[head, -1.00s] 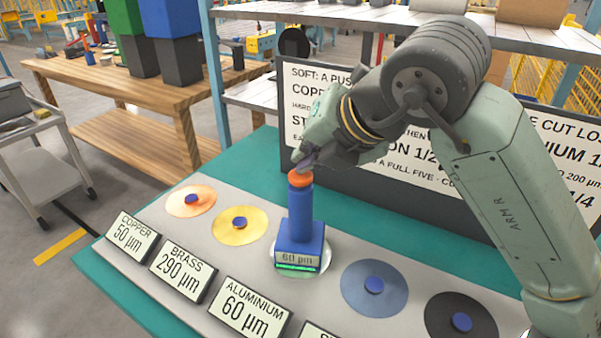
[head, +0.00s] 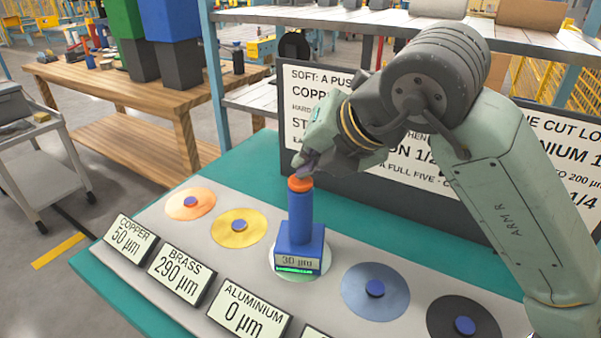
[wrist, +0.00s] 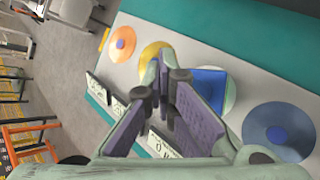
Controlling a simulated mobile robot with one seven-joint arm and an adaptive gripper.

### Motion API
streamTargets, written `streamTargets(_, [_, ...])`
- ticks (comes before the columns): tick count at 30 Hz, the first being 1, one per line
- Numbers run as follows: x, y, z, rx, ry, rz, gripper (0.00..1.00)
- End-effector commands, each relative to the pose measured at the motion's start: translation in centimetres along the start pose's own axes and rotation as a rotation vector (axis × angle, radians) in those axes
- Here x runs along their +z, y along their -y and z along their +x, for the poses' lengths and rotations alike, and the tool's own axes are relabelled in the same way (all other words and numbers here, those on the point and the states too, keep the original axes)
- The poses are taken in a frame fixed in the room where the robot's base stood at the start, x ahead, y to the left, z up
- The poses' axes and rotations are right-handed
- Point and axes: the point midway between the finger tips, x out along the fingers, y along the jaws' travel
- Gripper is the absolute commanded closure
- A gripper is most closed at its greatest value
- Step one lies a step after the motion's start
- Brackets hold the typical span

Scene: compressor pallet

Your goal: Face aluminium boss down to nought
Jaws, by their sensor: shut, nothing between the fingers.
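The blue facing tool (head: 300,222) stands upright on the pale aluminium boss (head: 285,274), between the yellow and blue-grey discs. Its orange top button (head: 300,184) is up, and its small display reads about 30 µm with a green bar lit. The aluminium placard (head: 242,312) reads 0 µm. My gripper (head: 305,170) is shut and empty, its tips just above the button; I cannot tell whether they touch. In the wrist view my gripper's fingers (wrist: 165,74) partly cover the tool's blue body (wrist: 210,88), and the button is hidden there.
The copper disc (head: 190,202), yellow brass disc (head: 239,227), blue-grey disc (head: 375,291) and dark disc (head: 463,319) share the grey plate. The copper placard (head: 130,240) reads 50 µm; the brass placard (head: 181,273) reads 290 µm. A rules board (head: 330,100) stands behind.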

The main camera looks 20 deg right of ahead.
Motion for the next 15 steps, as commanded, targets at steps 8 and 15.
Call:
streamTargets(8, [0.5, -0.4, -0.6, -0.001, -0.001, 0.0, 1.0])
streamTargets(15, [1.1, -1.1, -1.5, -0.001, 0.0, -0.001, 1.0])
